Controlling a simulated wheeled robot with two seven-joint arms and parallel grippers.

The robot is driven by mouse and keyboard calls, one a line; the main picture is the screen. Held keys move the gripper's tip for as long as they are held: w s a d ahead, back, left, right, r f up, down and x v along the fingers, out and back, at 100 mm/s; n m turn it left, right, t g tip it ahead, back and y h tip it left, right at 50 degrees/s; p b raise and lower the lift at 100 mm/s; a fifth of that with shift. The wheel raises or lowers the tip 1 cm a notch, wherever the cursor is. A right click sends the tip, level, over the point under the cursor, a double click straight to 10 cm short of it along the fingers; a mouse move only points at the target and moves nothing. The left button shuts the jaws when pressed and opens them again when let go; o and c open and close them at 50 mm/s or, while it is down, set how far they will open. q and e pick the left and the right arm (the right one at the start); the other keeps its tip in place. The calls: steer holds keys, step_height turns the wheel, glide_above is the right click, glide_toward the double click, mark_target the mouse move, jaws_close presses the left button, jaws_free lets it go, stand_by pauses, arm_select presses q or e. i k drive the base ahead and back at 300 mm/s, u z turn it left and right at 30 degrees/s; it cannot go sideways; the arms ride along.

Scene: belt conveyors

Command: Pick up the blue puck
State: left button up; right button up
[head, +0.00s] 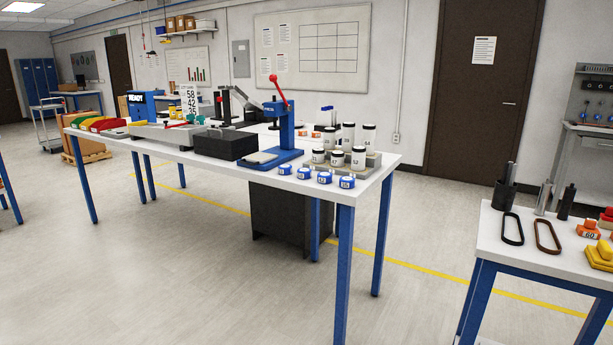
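Several small round blue pucks stand in a row on the front right edge of the long white table (370,187). One blue puck (347,183) is nearest the table's right corner, and another blue puck (324,178) is just left of it. Two more blue pucks, the first (304,174) and the second (285,171), continue the row leftwards. They have pale tops with dark markings too small to read. Neither of my grippers shows in the head view.
A blue press (284,140) with a red-knobbed lever and a black box (225,144) are to the left. Another white table (520,240) is at right. The floor in front is clear.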

mark_target(304, 174)
steer(key=u, duration=0.35)
steer(key=i, duration=1.35)
steer(key=u, duration=0.4)
